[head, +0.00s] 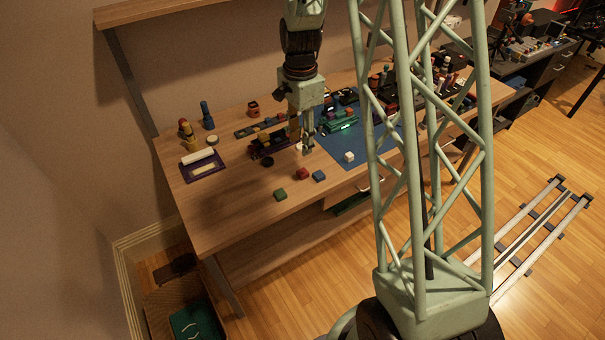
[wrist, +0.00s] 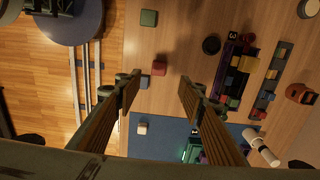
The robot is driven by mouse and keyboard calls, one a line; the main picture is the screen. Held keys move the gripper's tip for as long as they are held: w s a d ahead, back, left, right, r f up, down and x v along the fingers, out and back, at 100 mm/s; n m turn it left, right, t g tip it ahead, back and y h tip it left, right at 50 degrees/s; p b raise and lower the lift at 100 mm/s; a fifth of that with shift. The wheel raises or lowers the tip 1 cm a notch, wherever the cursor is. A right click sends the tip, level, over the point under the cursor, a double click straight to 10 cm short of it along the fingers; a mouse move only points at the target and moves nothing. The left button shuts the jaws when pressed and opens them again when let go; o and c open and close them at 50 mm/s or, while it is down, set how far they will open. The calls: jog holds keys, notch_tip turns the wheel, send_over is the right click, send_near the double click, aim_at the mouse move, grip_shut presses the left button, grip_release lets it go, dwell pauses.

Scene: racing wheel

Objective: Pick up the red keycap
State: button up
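The red keycap (head: 302,173) lies on the wooden desk between a green keycap (head: 280,194) and a blue keycap (head: 319,175). In the wrist view, the red keycap (wrist: 159,68) shows just above the gap between my fingertips, nearer the left one. My gripper (head: 307,147) points down above the desk, behind the red keycap in the head view.
A white keycap (head: 349,157) sits on the blue mat (head: 345,172) to the right. A dark round piece (head: 267,162) and a row of colored parts (head: 265,145) lie to the left. The desk's front edge is close to the green keycap. Bare wood surrounds the red keycap's left side.

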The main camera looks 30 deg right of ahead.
send_over(301, 172)
jog(key=shift+f+b, duration=0.35)
jog(key=shift+f, duration=3.85)
jog(key=shift+f, duration=0.15)
jog(key=shift+s+f, duration=0.1)
jog(key=shift+f, duration=2.35)
jog(key=shift+c, duration=0.5)
jog(key=c, duration=0.6)
